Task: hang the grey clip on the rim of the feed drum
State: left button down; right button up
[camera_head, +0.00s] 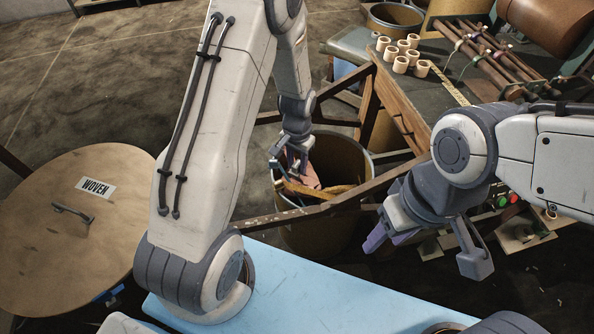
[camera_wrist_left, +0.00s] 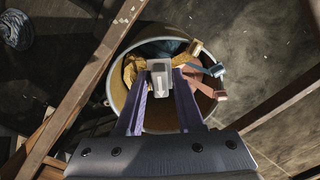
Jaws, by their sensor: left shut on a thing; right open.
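The grey clip (camera_wrist_left: 159,72) is a small block between the fingertips of my left gripper (camera_wrist_left: 160,88), seen in the left wrist view. That gripper is shut on it. In the head view my left gripper (camera_head: 290,165) hangs over the open brown drum (camera_head: 345,150), which also shows in the left wrist view (camera_wrist_left: 118,95). Gold, teal and reddish strips (camera_wrist_left: 205,80) lie in the drum, with ends over its right rim in the wrist view. The clip appears above the drum's opening; whether it touches anything is unclear. My right gripper (camera_head: 428,250) is open and empty.
A wooden frame (camera_head: 340,203) crosses in front of the drum. A round lid marked WOVEN (camera_head: 60,225) lies left. A light blue surface (camera_head: 300,295) is in front. A workbench (camera_head: 445,85) with several pale rings (camera_head: 400,62) stands back right.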

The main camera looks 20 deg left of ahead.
pick_arm(q)
jog(key=b, duration=1.5)
send_over(297, 204)
jog(key=shift+f, duration=8.55)
jog(key=shift+f+b, duration=0.85)
jog(key=shift+f, duration=0.35)
jog(key=shift+c, duration=2.3)
grip_release()
jog(key=shift+r, duration=0.1)
